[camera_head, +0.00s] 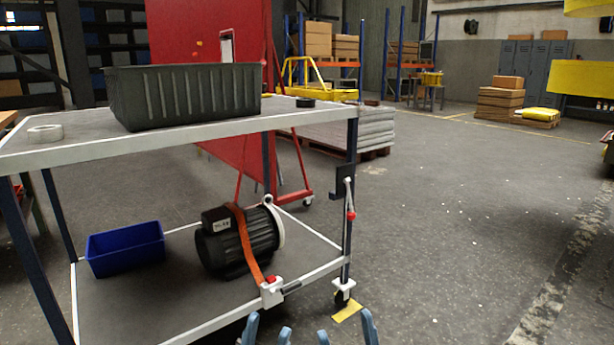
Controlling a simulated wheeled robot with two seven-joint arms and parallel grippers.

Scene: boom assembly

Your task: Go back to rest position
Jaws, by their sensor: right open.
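My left gripper (267,333) shows at the bottom edge of the head view, with only its blue-grey fingertips in the picture. The tips are apart with nothing seen between them. My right gripper (346,330) is just right of it, also cut off by the bottom edge. Its tips are apart and nothing is held between them. Both are in front of the lower right corner of a two-level cart (200,133). The rest of both arms is out of view.
The cart carries a black bin (185,95) and a grey ring (45,133) on top. Its lower shelf holds a blue bin (125,248) and a motor (238,240) with an orange strap (247,250). A yellow piece (347,312) is near the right gripper. Floor to the right is clear.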

